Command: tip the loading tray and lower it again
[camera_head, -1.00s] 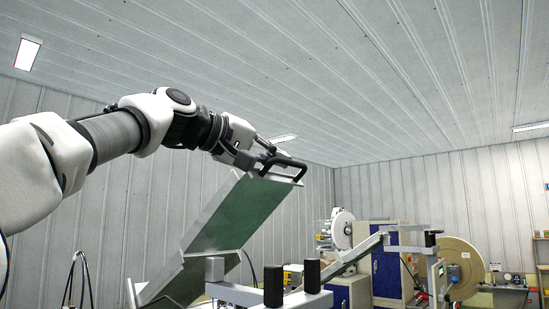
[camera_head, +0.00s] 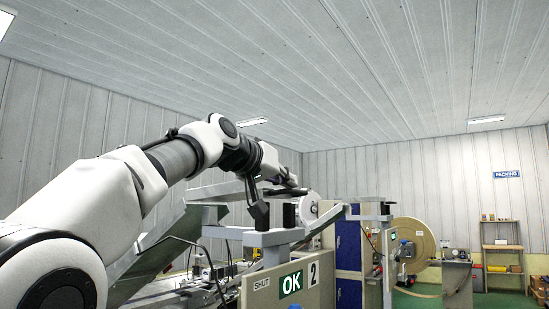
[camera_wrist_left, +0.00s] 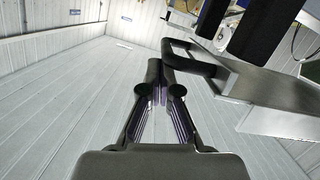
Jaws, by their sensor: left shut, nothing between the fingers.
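The loading tray (camera_head: 215,190) shows in the head view as a thin grey plate seen nearly edge-on, close to level. Its black handle (camera_head: 290,191) is at the right end and is partly hidden by my arm. My left gripper (camera_head: 284,178) is at this handle end. In the left wrist view my left gripper (camera_wrist_left: 165,68) is shut and empty, with its fingertips close beside the black handle (camera_wrist_left: 205,62). I cannot tell whether they touch it. The grey tray (camera_wrist_left: 270,98) runs to the right there. My right gripper is not in view.
Two black-capped posts (camera_head: 289,215) stand by the tray end. A blue cabinet (camera_head: 348,250), a large reel (camera_head: 412,245) and a shelf (camera_head: 502,260) stand further right.

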